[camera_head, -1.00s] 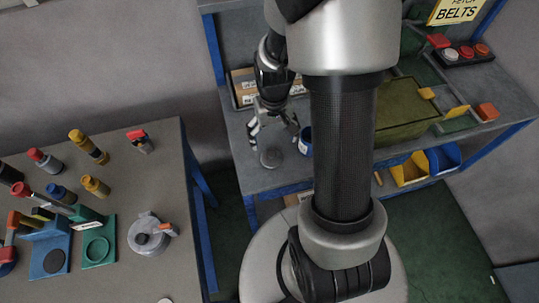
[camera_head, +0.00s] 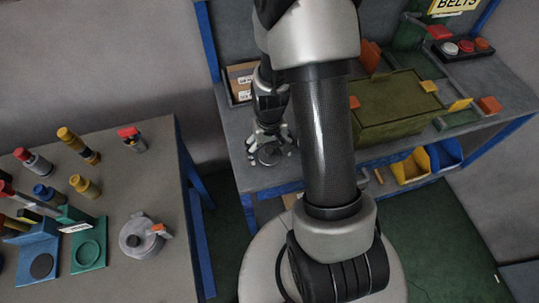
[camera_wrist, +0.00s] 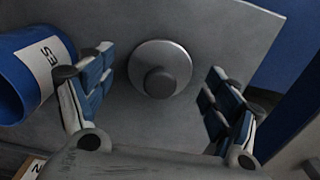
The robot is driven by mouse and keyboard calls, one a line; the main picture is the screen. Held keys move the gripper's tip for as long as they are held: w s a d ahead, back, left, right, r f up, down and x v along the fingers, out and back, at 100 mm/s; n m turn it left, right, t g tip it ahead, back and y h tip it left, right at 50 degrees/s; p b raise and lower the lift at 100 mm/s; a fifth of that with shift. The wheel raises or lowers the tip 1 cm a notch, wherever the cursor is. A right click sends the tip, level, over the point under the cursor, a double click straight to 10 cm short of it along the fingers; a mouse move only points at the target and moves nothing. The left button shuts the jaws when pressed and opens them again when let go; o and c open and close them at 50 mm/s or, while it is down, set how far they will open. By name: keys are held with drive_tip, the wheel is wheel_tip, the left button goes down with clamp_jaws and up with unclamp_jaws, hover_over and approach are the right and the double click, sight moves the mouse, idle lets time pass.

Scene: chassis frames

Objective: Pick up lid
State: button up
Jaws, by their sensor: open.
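The lid (camera_wrist: 172,56) is a round grey metal disc with a dark knob at its centre. It lies flat on the grey workbench near the front edge and also shows in the head view (camera_head: 270,156), partly behind my fingers. My gripper (camera_wrist: 157,80) is open and empty, with one finger on each side of the lid in the wrist view. In the head view my gripper (camera_head: 268,143) is low over the lid. I cannot tell its exact height above the bench.
A blue cylindrical container (camera_wrist: 32,68) with a white label stands left of my gripper in the wrist view. A green box (camera_head: 398,105) stands right on the workbench (camera_head: 238,140). The left table (camera_head: 120,200) holds bottles, fixtures and a round grey pot (camera_head: 137,243).

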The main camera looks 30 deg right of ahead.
drive_tip(key=shift+c, duration=0.2)
drive_tip(key=shift+s, duration=0.1)
drive_tip(key=c, duration=1.2)
